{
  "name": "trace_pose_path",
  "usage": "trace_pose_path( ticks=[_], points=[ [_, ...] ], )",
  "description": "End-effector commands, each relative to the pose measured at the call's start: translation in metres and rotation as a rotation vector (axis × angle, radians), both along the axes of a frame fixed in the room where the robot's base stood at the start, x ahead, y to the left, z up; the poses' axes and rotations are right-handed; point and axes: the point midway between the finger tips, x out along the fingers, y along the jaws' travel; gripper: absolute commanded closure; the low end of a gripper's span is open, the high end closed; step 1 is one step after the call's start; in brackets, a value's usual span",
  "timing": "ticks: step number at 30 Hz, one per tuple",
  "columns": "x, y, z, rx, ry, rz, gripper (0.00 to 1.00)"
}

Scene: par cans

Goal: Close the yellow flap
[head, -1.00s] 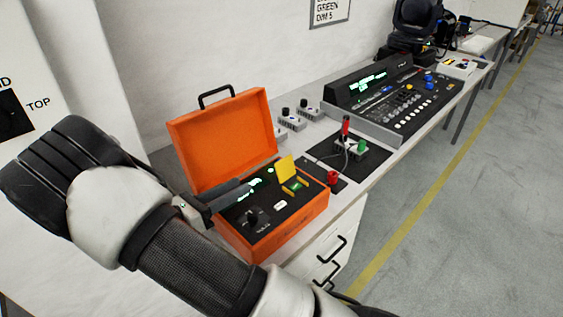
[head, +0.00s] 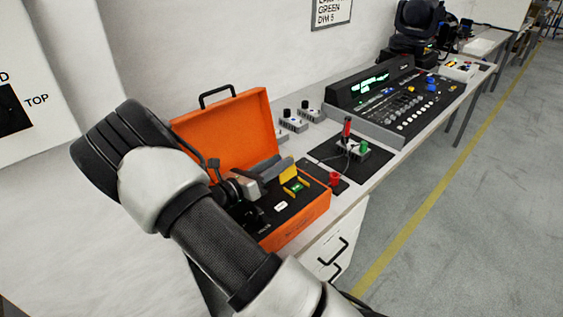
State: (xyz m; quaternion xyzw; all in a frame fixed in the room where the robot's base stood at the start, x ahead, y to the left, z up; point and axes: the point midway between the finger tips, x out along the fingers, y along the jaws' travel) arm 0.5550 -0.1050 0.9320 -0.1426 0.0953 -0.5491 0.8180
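The yellow flap (head: 288,169) stands raised at the back of a small green button (head: 297,187) with yellow side guards, on the black panel inside the open orange case (head: 303,222). My gripper (head: 270,168) is inside the case, just left of the flap, with its grey fingers close to it. The fingers hide part of the flap's left side, and I cannot tell whether they touch it. Whether the fingers are open or shut is not clear. My arm covers the left part of the panel.
The case's orange lid (head: 235,130) stands open behind my gripper. To the right are a red knob (head: 334,180), a black plate (head: 375,157) with red and green plugs, and a lighting console (head: 395,98). Small grey boxes (head: 293,124) sit behind. Floor lies beyond the table's right edge.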

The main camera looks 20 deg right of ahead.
Motion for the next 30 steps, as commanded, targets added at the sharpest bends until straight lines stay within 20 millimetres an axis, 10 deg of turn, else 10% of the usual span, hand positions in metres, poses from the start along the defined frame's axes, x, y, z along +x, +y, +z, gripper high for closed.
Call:
trace_pose_path(
  ticks=[14,20,30],
  points=[
    [0.0062,-0.0150,-0.0002,0.001,0.000,0.001,0.67],
    [0.0066,-0.0146,-0.0003,0.002,0.000,0.002,0.99],
    [0.0076,-0.0134,-0.0005,0.005,-0.003,0.005,1.00]
  ],
)
